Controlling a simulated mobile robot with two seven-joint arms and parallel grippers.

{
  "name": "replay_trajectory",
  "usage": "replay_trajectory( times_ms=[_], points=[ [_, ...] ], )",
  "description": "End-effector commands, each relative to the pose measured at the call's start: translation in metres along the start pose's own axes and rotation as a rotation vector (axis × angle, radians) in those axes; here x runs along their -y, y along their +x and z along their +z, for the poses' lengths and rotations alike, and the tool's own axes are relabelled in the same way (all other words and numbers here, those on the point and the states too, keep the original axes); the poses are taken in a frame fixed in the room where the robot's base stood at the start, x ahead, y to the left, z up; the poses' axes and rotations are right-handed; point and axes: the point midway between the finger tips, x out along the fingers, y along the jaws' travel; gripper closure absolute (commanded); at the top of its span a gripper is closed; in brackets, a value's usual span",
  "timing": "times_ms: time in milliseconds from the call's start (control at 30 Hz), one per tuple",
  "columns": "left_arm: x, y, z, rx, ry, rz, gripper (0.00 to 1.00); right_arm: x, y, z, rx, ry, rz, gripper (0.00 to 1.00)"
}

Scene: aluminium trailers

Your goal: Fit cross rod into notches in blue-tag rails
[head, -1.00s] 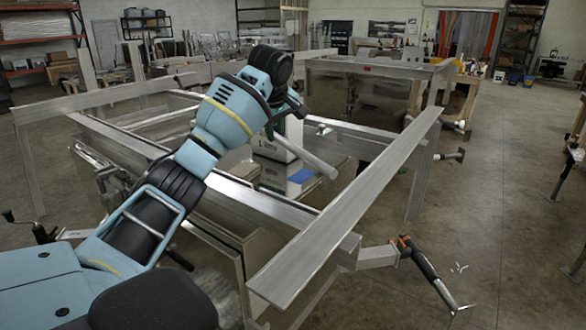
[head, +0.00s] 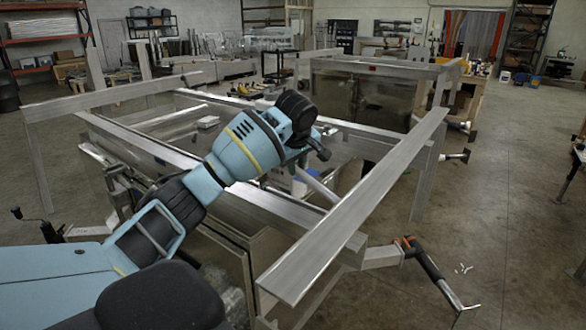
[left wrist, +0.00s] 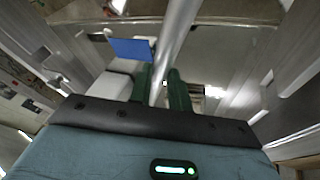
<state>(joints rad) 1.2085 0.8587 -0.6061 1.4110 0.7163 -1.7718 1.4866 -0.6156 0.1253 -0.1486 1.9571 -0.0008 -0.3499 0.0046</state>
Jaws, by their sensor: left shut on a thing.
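The cross rod (head: 319,187) is a slim grey metal bar. It slants down over the open frame beside my left wrist in the head view. In the left wrist view the rod (left wrist: 177,35) runs up and away between the green fingers of my left gripper (left wrist: 160,86), which are shut on it. A blue tag (left wrist: 130,48) shows left of the rod in the left wrist view. I cannot make out any notches or whether the rod touches a rail. My right gripper is not in view.
A wide aluminium rail (head: 365,200) crosses the right side of the trailer frame. Another long rail (head: 110,97) stands at the left. The concrete floor at the right is mostly clear.

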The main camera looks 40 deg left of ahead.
Motion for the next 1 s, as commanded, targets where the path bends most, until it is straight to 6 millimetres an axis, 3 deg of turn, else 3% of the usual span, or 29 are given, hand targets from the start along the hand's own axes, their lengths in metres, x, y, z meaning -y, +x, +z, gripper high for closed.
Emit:
replay_trajectory(
  times_ms=[133, 933, 967, 1000],
  points=[
    [0.005, 0.010, 0.001, -0.003, -0.002, -0.004, 1.00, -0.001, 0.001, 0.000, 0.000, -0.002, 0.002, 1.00],
    [0.008, 0.021, 0.006, -0.001, -0.002, -0.004, 1.00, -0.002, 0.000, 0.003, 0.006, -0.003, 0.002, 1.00],
    [0.008, 0.022, 0.006, 0.000, -0.001, -0.006, 0.79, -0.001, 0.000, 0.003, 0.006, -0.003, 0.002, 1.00],
    [0.008, 0.022, 0.006, 0.000, -0.001, -0.006, 0.73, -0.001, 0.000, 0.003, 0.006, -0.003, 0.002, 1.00]
  ],
)
